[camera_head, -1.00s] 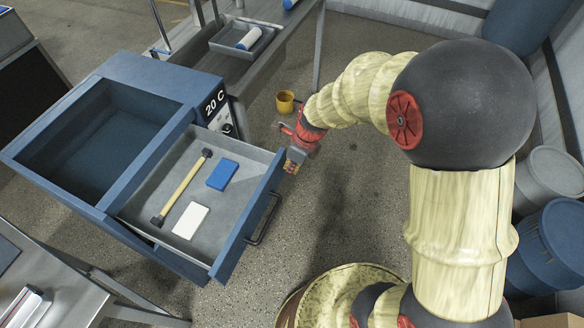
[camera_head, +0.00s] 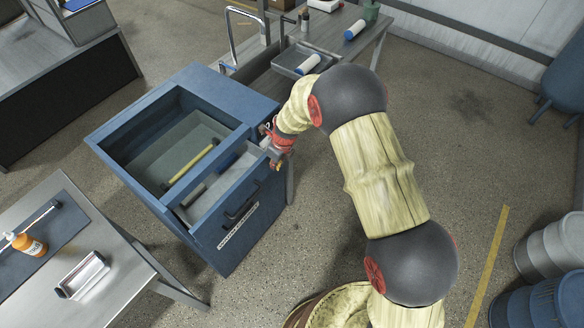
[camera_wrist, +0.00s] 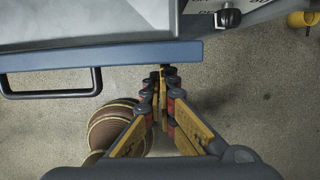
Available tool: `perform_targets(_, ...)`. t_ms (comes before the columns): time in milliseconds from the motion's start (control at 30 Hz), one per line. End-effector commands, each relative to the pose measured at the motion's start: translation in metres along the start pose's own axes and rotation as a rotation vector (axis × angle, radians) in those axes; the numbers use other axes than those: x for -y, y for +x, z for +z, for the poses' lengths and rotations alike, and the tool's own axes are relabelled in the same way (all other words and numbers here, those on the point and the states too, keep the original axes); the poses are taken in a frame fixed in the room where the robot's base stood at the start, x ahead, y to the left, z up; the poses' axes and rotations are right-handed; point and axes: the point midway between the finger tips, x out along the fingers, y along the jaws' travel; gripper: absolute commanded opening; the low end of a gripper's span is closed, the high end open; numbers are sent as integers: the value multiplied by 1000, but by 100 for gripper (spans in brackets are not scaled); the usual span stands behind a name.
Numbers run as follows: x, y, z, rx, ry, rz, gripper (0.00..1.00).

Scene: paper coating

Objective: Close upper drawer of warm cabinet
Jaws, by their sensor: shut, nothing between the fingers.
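The warm cabinet (camera_head: 235,95) is blue with an open-topped compartment. Its upper drawer (camera_head: 225,205) sticks out a little, with a strip of its grey inside showing. My gripper (camera_head: 275,163) is shut and empty at the far end of the drawer front. In the wrist view the fingertips (camera_wrist: 162,76) are at the edge of the blue drawer front (camera_wrist: 120,54), right of its black handle (camera_wrist: 50,94); contact is unclear.
A metal table with a grey tray (camera_head: 303,60) and a tap stands behind the cabinet. Another table (camera_head: 110,235) with an orange bottle (camera_head: 30,245) is at the lower left. Blue and grey barrels stand at the right. The floor right of the cabinet is open.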

Motion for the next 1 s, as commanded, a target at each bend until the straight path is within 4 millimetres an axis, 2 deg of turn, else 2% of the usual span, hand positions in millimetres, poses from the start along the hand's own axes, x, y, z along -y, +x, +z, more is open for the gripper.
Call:
perform_targets(33,-1,0,13,-1,-4,1,0)
perform_targets(200,-1,10,46,0,-3,1,0)
perform_targets(400,0,17,70,0,-2,0,0)
perform_targets(600,0,20,80,1,0,0,0)
perform_targets(1000,0,20,83,3,0,-1,0)
